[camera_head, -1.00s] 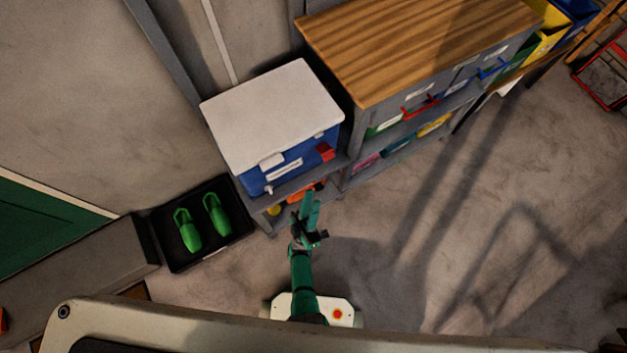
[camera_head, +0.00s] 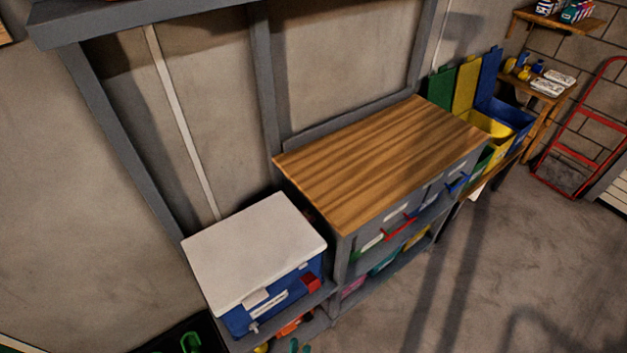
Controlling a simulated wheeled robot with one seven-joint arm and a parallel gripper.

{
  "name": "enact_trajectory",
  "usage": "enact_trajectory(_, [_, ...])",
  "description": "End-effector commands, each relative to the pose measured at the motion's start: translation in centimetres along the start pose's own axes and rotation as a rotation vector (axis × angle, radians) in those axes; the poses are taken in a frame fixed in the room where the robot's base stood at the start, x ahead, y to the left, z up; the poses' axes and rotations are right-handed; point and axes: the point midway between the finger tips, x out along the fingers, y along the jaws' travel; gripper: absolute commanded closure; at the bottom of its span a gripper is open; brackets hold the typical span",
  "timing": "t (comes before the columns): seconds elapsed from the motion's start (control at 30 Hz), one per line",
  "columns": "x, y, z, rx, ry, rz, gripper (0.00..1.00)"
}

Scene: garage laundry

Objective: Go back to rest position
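The rest of my arm is out of view below. I cannot see whether the gripper is open or shut, or whether it holds anything.
A blue cooler with a white lid (camera_head: 253,247) stands on a low grey shelf. A wood-topped cabinet (camera_head: 385,165) with several bins is beside it. A black tray (camera_head: 172,339) with a green shoe lies at bottom left. A red hand truck (camera_head: 577,155) leans at right. Floor (camera_head: 530,260) is clear.

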Motion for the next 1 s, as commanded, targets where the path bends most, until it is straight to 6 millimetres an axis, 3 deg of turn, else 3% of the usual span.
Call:
enact_trajectory(0.43, [-1.3, 5.2, -4.9, 0.298, -0.344, -0.261, 0.75])
enact_trajectory(1.0, [0.6, 13.9, -12.5, 0.535, -0.847, -0.400, 0.75])
